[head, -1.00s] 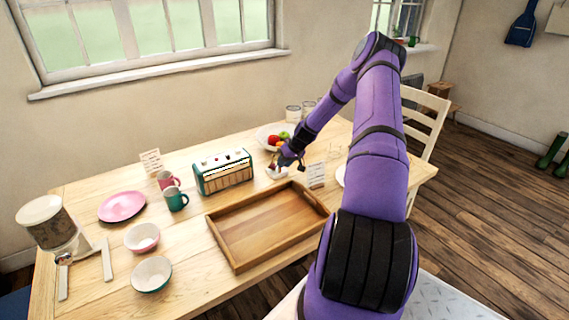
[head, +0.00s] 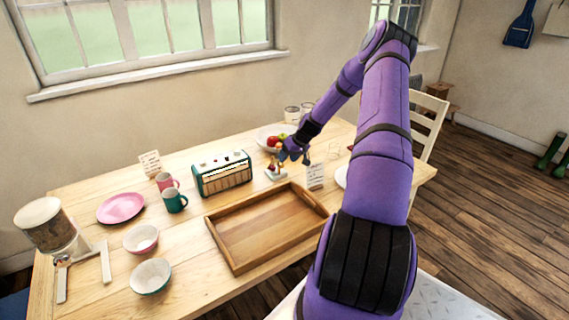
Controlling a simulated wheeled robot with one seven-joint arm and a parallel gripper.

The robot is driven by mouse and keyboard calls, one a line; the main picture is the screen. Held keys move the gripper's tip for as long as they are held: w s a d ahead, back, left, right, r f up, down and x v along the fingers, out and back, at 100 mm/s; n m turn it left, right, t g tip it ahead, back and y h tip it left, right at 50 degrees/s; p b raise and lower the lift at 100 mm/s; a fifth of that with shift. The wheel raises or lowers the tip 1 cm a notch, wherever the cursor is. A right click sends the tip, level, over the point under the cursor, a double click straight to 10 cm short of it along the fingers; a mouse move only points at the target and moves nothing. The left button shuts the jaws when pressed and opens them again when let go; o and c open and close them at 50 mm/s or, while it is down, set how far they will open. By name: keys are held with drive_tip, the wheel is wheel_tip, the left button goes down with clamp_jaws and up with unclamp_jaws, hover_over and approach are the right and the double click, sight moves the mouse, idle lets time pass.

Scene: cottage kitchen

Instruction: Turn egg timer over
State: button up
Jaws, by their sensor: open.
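A small object with a white base (head: 276,174) and a reddish upper part stands on the table between the toaster and a small card. It may be the egg timer, but it is too small to tell for sure. My gripper (head: 294,158) is just above it and slightly to its right, fingers pointing down. The gripper is open and looks empty. It partly covers the view around the object's top, so I cannot tell whether a finger touches it.
A wooden tray (head: 264,228) lies in front, a green toaster (head: 223,174) stands to the left, and a printed card (head: 315,176) to the right. A fruit bowl (head: 266,133) is behind. Mugs, bowls and a pink plate (head: 121,207) fill the left side.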

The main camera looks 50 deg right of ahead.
drive_tip(key=v, duration=0.6)
drive_tip(key=shift+r, duration=0.15)
drive_tip(key=shift+s, duration=0.1)
drive_tip(key=shift+w+a+n+g+h, duration=0.55)
drive_tip(key=shift+w+a+h, duration=0.2)
drive_tip(key=shift+a+h, duration=1.6)
drive_tip(key=x, duration=1)
drive_tip(key=shift+w, duration=0.1)
